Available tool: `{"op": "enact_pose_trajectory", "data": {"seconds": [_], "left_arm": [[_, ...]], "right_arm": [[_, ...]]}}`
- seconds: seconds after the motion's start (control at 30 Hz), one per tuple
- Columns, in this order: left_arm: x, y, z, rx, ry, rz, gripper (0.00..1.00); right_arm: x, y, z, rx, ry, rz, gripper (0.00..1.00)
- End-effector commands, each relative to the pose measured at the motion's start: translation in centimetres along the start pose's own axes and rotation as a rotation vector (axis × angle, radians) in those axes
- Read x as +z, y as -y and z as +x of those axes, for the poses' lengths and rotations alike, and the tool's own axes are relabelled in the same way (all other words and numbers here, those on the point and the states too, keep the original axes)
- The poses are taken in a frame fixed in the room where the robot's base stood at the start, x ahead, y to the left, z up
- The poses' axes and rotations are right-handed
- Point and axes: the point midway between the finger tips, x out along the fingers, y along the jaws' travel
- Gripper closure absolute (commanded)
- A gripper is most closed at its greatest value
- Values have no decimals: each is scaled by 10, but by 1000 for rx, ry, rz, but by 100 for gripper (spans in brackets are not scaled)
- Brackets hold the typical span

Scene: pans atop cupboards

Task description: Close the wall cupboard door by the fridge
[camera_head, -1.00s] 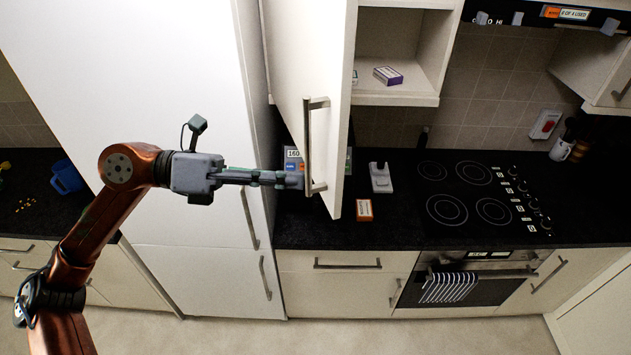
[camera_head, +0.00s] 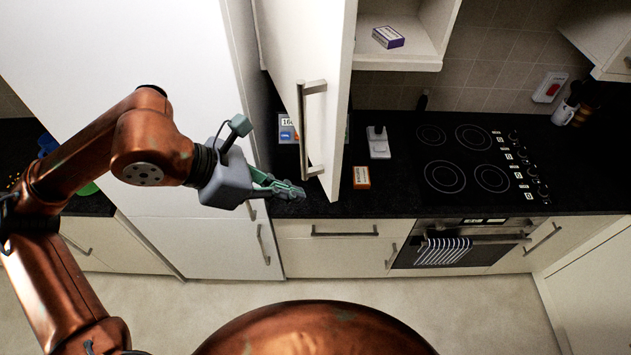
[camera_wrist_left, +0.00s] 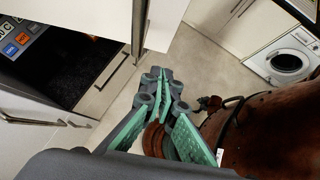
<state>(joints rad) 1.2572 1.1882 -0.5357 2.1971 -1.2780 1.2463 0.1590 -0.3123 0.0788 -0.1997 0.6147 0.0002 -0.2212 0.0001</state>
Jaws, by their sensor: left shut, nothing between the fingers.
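The wall cupboard door (camera_head: 300,60) by the fridge (camera_head: 120,60) stands open, swung out toward me. Its vertical bar handle (camera_head: 303,130) is near the door's free lower edge. The cupboard's open shelf (camera_head: 405,50) shows to the right of the door. My left gripper (camera_head: 297,192) is shut and empty, just below and left of the handle's lower end, apparently apart from the door. In the left wrist view the shut fingers (camera_wrist_left: 165,80) point away, with a door edge and a bar handle (camera_wrist_left: 138,25) just above them. My right gripper is not in view.
A purple box (camera_head: 388,37) lies in the cupboard. Below, the dark worktop holds an orange box (camera_head: 361,177), a pale stand (camera_head: 378,143) and a hob (camera_head: 462,165). A striped towel (camera_head: 443,251) hangs on the oven. The floor in front is clear.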

Motion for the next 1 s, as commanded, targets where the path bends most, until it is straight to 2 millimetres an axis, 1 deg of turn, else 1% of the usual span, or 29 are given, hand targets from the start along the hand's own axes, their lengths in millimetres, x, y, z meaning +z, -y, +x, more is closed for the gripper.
{"op": "enact_pose_trajectory", "data": {"seconds": [0.03, 0.07, 0.1, 0.2, 0.27, 0.43, 0.87, 1.0], "left_arm": [[1, 2, 9, -5, -2, 1, 100], [3, 2, 13, -4, 0, 2, 100], [11, 2, 16, -5, 2, 5, 100], [20, 2, 26, -5, 1, 4, 100], [25, 2, 31, -4, 1, 4, 100], [30, 1, 38, -3, 2, 2, 100], [31, 1, 42, -3, 2, 2, 100], [39, 1, 51, 3, 2, -2, 100]], "right_arm": [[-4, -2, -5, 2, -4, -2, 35], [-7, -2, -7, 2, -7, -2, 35], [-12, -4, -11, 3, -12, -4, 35], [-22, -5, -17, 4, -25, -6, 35], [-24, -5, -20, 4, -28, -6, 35], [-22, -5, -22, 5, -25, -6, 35], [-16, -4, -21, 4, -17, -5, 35], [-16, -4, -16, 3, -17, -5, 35]]}}
